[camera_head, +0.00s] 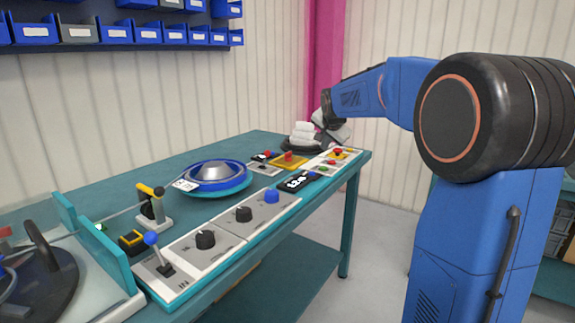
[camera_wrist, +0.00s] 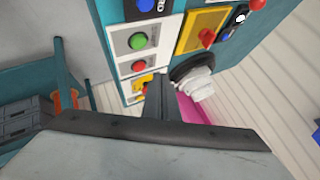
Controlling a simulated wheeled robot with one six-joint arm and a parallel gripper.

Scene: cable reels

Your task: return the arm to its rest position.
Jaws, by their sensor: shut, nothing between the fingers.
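My gripper is shut and empty. In the wrist view its dark fingers (camera_wrist: 165,90) sit together in the middle of the picture, above the far end of the bench. In the head view my arm (camera_head: 362,92) reaches from the right towards the left, bent downward at the wrist (camera_head: 327,105). The fingertips are hard to make out there.
A white stacked object (camera_head: 303,132) on a dark round base stands close by my wrist; it also shows in the wrist view (camera_wrist: 200,84). Control panels (camera_head: 270,210) line the bench's front. A blue reel (camera_head: 216,175) sits mid-bench. Blue bins (camera_head: 115,33) hang on the wall.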

